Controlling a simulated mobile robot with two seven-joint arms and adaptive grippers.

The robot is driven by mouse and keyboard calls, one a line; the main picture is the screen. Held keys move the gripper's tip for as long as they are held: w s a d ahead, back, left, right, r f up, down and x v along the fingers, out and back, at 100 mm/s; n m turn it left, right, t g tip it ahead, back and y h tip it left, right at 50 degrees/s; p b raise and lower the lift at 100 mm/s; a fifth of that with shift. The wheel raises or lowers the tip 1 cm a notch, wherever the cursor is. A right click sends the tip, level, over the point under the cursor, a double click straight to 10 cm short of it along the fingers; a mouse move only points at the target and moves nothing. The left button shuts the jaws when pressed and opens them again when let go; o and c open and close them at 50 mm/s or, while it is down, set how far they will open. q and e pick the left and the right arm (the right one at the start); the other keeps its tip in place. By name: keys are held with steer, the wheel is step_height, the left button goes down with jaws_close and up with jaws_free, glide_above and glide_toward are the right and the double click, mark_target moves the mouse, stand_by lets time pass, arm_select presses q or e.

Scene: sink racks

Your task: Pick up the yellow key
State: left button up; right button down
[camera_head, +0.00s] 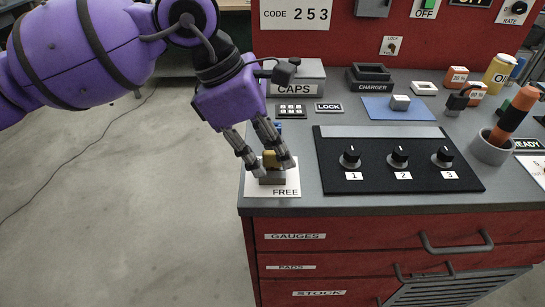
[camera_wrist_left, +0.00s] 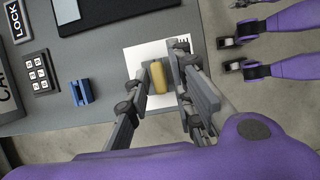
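The yellow key (camera_head: 269,158) is a small yellow block on a grey base, over the white card marked FREE (camera_head: 285,192) at the bench's front left corner. It also shows in the left wrist view (camera_wrist_left: 158,77), upright between the fingers. My left gripper (camera_head: 272,163) reaches down over it, one finger on each side. In the left wrist view the fingertips (camera_wrist_left: 160,72) are very close to the key's sides. I cannot tell whether they touch it. The fingers hide part of the key's base and card.
Right of the key lies a black panel (camera_head: 330,176) with three knobs. Behind the gripper are a grey CAPS box (camera_head: 312,75), a small keypad (camera_head: 291,111) and a blue piece (camera_wrist_left: 81,93). A cup (camera_head: 491,149) stands at the right. The bench ends just left of the card.

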arm_select(q)
jaws_close()
steer(key=shift+r, duration=0.1)
